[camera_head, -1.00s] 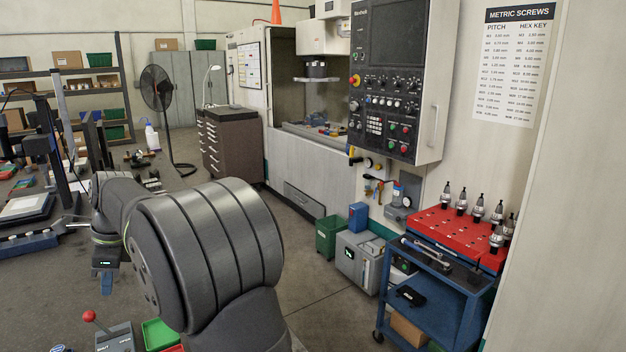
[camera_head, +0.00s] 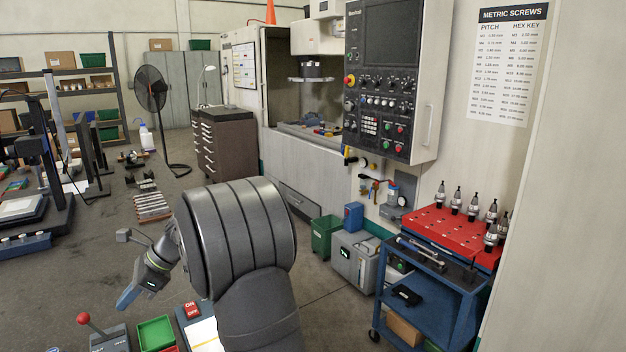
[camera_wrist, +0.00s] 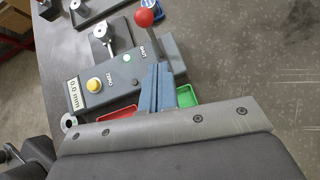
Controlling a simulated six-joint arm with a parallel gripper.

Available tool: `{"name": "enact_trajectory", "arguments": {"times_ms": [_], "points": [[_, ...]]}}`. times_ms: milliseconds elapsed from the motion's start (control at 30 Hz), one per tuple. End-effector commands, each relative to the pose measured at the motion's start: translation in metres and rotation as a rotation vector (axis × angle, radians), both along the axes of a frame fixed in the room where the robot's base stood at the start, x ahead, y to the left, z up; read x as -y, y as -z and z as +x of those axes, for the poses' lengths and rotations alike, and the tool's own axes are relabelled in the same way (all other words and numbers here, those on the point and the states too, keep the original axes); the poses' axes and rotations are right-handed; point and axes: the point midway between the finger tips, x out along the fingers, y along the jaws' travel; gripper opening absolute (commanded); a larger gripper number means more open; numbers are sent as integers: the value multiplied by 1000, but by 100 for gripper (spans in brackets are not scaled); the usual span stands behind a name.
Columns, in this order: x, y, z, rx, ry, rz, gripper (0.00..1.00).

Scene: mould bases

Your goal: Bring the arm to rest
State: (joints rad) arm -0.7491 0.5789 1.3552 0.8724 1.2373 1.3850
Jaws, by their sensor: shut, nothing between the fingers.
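My arm's large grey links fill the lower middle of the head view. My gripper (camera_head: 128,298) hangs at the lower left of that view, over the workbench, with its blue fingers pointing down and left. In the wrist view its blue fingers (camera_wrist: 165,88) lie together with nothing between them. Behind the fingers there is a grey box with a red-ball lever (camera_wrist: 144,18) marked SHUT. Whether the fingers touch the box cannot be told from the wrist view; in the head view they appear apart from it.
The lever box (camera_head: 108,338), a green bin (camera_head: 155,334) and an ON/OFF switch (camera_head: 190,312) stand near the bench front. A gauge box (camera_wrist: 92,88) reads 0.0 mm. A blue cart (camera_head: 430,300) and a milling machine (camera_head: 310,170) stand right; mid-bench has bare room.

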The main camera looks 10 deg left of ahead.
Motion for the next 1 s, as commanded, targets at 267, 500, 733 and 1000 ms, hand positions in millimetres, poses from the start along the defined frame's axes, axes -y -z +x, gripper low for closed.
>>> {"name": "enact_trajectory", "arguments": {"times_ms": [267,500,733,1000], "points": [[21,13,18,-106,4,107,0],[55,6,43,-102,1,106,0],[72,-9,55,-103,1,104,0],[75,-12,57,-104,-1,103,0]]}}
